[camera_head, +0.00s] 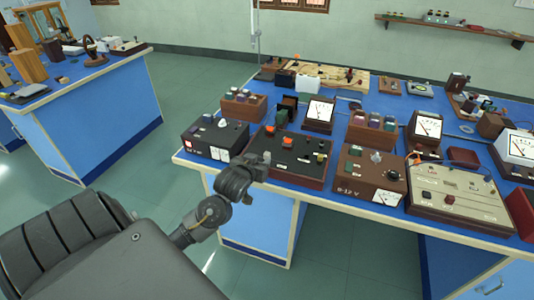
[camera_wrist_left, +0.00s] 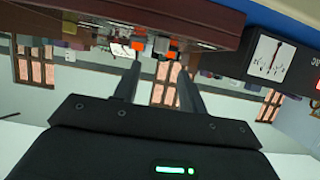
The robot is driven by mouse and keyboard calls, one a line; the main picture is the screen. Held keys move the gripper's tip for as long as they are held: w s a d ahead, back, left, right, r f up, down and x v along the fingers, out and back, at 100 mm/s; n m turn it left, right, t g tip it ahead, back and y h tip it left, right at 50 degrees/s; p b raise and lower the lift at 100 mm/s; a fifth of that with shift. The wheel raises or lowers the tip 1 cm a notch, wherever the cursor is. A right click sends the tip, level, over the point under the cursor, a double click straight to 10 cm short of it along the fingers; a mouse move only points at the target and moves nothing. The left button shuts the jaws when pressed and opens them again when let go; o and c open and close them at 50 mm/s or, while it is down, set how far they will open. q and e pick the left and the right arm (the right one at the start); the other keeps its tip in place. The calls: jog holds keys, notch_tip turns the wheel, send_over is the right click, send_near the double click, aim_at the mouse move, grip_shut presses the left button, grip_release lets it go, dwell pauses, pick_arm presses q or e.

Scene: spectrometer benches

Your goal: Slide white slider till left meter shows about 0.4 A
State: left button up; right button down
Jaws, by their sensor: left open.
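A black panel on a brown base (camera_head: 300,158) stands at the bench's front edge, with orange knobs (camera_head: 270,130) and small pale parts on top. I cannot tell for certain which pale part is the white slider. A meter (camera_head: 320,110) with a white face stands behind the panel; its reading is too small to tell. My left gripper (camera_head: 250,168) is at the front left of the panel. In the left wrist view, its two fingers (camera_wrist_left: 158,70) are apart with nothing between them, and orange knobs (camera_wrist_left: 170,43) show beyond the tips. My right gripper is not in view.
A black box (camera_head: 215,140) stands left of the panel, and a brown 8-12 V box (camera_head: 367,178) stands right of it. More meters (camera_head: 428,126) are further right. The blue bench (camera_head: 240,98) is crowded; open floor (camera_head: 175,150) lies to its left.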

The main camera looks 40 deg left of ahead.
aim_at(267, 154)
pick_arm(q)
jog(key=x, duration=0.8)
jog(key=shift+w+a+f+p, duration=0.15)
jog(key=shift+w+f+p, duration=0.05)
jog(key=shift+w+p, duration=0.15)
jog(key=shift+c, duration=0.4)
grip_shut()
